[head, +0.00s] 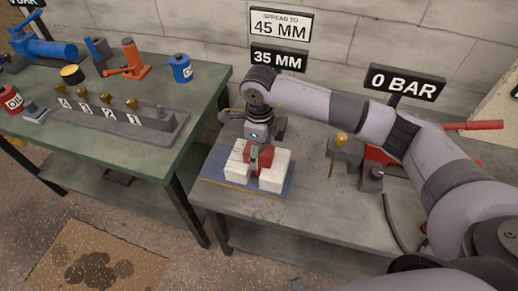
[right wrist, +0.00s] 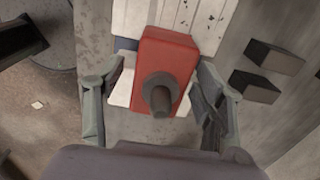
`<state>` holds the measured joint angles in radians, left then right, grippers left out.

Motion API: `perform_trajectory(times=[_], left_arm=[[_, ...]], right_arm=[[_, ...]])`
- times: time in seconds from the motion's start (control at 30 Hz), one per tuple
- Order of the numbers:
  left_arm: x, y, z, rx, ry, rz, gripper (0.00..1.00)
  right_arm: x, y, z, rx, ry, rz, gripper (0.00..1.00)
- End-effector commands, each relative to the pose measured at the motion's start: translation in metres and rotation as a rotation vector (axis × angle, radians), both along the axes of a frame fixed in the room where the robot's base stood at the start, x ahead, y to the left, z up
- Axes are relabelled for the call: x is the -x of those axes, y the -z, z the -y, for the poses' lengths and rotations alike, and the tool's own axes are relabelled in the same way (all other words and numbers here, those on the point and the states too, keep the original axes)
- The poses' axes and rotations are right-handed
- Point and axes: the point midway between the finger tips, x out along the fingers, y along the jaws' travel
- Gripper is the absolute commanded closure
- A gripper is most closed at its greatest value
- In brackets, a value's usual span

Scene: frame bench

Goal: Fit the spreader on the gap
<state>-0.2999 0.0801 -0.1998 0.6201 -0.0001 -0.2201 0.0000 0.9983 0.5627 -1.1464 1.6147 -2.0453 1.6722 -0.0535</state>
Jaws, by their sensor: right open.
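The spreader is a red block with a dark grey round stub (right wrist: 162,95); its red body (head: 265,157) shows between two white blocks, a left one (head: 236,166) and a right one (head: 274,176), on a blue plate (head: 215,183). It sits at the gap between them; how deep it sits is hidden. My right gripper (head: 256,160) is over the spreader, pointing down. In the right wrist view its open fingers (right wrist: 160,105) stand on either side of the red block (right wrist: 168,60), with space visible beside it. My left gripper is not in view.
Signs behind read "SPREAD TO 45 MM" (head: 281,25), "35 MM" (head: 279,58) and "0 BAR" (head: 403,83). A red pump (head: 380,156) with a raised handle and a hose stand right on the grey bench (head: 300,217). A green bench (head: 150,150) at left holds tools.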

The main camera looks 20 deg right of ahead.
Motion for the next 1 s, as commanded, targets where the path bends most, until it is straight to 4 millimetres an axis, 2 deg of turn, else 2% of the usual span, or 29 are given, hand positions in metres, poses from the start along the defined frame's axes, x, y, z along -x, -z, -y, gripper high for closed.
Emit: perform_trajectory(times=[0.23,0.37,0.47,0.8,1.0], left_arm=[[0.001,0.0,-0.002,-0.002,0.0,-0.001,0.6],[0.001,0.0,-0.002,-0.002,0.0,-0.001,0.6],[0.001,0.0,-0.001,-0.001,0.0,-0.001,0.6],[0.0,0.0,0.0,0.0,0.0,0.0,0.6],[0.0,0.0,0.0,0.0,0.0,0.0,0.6]], right_arm=[[0.001,0.003,0.001,0.002,0.0,-0.005,0.35],[0.0,-0.007,0.0,0.001,0.0,-0.001,0.35],[0.0,-0.022,0.0,0.001,-0.001,0.001,0.35],[-0.001,-0.093,0.0,-0.001,0.0,0.002,0.35],[0.0,-0.115,0.0,0.001,-0.001,-0.001,0.35]])
